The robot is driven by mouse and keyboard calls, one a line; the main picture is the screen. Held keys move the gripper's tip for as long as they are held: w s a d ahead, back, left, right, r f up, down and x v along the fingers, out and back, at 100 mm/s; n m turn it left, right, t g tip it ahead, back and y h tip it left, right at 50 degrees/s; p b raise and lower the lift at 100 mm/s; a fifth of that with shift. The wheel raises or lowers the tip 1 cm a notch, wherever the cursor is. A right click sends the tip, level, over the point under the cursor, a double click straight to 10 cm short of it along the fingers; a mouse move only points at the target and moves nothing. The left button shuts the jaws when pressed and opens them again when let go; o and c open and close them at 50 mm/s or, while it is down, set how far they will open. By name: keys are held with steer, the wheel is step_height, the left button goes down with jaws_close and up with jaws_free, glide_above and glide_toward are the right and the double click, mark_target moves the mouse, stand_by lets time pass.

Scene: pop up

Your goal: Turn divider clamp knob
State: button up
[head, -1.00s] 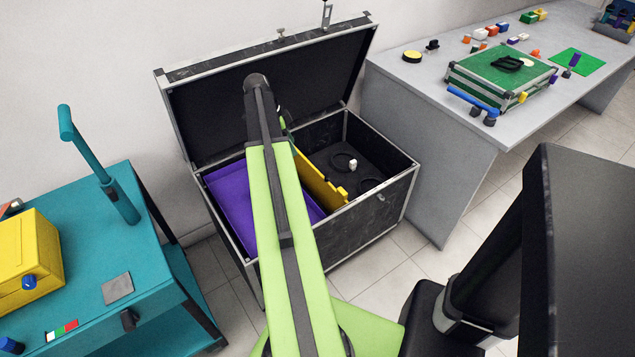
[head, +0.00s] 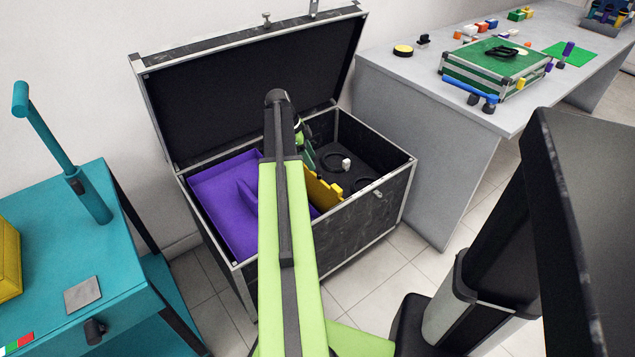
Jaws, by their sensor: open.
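The open black case (head: 345,228) stands on the floor with its lid raised. A yellow divider (head: 318,188) runs across its inside, partly hidden by my arm. A small yellow piece (head: 336,190) sits at the divider's near end; I cannot tell if it is the clamp knob. My green arm reaches over the case. My gripper (head: 307,153) is at the far end, open, over the case's inside near the divider's far part. My own arm hides most of it, and I cannot tell whether it touches anything.
A purple tray (head: 222,205) fills the case's left part. The right part holds black rings (head: 370,184) and a small white piece (head: 346,164). A teal cart (head: 125,265) stands left. A grey table (head: 425,140) with a green case (head: 492,68) stands right.

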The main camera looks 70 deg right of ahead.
mark_target(318, 173)
steer(key=b+x, duration=0.4)
steer(key=x, duration=0.2)
steer(key=shift+w+f, duration=0.1)
steer(key=shift+f, duration=0.1)
steer(key=shift+f+b, duration=0.2)
steer(key=shift+b, duration=0.15)
steer(key=shift+r, duration=0.1)
steer(key=shift+d, duration=0.1)
jaws_close()
